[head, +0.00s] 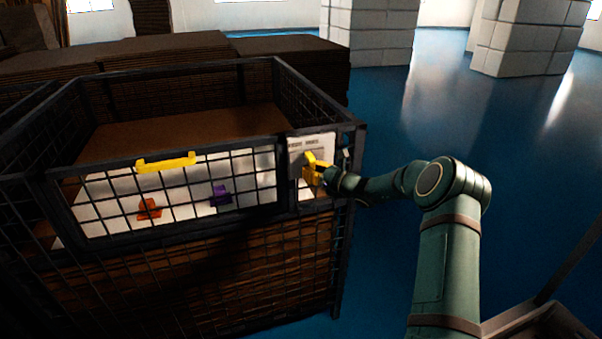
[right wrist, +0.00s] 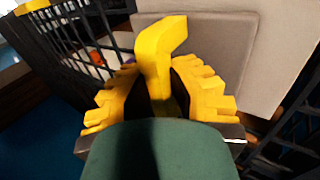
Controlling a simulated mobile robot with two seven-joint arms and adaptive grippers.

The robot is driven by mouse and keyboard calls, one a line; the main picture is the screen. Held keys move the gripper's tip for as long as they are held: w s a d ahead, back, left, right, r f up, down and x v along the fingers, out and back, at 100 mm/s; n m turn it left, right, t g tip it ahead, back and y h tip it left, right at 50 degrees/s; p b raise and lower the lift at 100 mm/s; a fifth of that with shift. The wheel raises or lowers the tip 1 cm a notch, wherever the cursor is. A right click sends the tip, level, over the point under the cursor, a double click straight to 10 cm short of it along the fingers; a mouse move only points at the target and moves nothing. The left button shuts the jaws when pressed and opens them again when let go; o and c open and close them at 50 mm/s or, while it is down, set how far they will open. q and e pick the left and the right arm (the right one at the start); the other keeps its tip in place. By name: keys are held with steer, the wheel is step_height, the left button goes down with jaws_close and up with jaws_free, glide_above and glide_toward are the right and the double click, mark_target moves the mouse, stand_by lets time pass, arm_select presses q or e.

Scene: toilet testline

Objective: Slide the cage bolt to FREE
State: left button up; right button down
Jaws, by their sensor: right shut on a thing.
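The cage (head: 340,215) is a dark wire-mesh box at the left and middle of the head view. Its front has a hinged-looking mesh panel with a yellow handle (head: 166,162). The bolt's yellow knob (head: 309,160) stands out from a pale plate (head: 320,143) at the panel's right. In the right wrist view the yellow bolt (right wrist: 155,60) rises between the two yellow ridged fingers of my right gripper (right wrist: 160,95). The gripper is shut on it, and the grip also shows in the head view (head: 318,175). Lettering on the plate is too small to read. My left gripper is not in view.
Inside the cage, an orange object (head: 149,209) and a purple object (head: 221,196) lie on a white surface. Stacked brown sheets (head: 180,55) stand behind. White block pillars (head: 370,30) are at the back. The blue floor (head: 400,110) right of the cage is open.

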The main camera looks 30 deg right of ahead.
steer(key=shift+s+d, duration=0.15)
steer(key=shift+d, duration=0.5)
steer(key=shift+s+d, duration=0.15)
steer(key=shift+d, duration=0.45)
steer(key=shift+a, duration=0.1)
steer(key=c, duration=0.9)
jaws_free()
steer(key=shift+d, duration=0.2)
steer(key=shift+a, duration=0.1)
steer(key=shift+s, duration=0.15)
steer(key=v, duration=1.2)
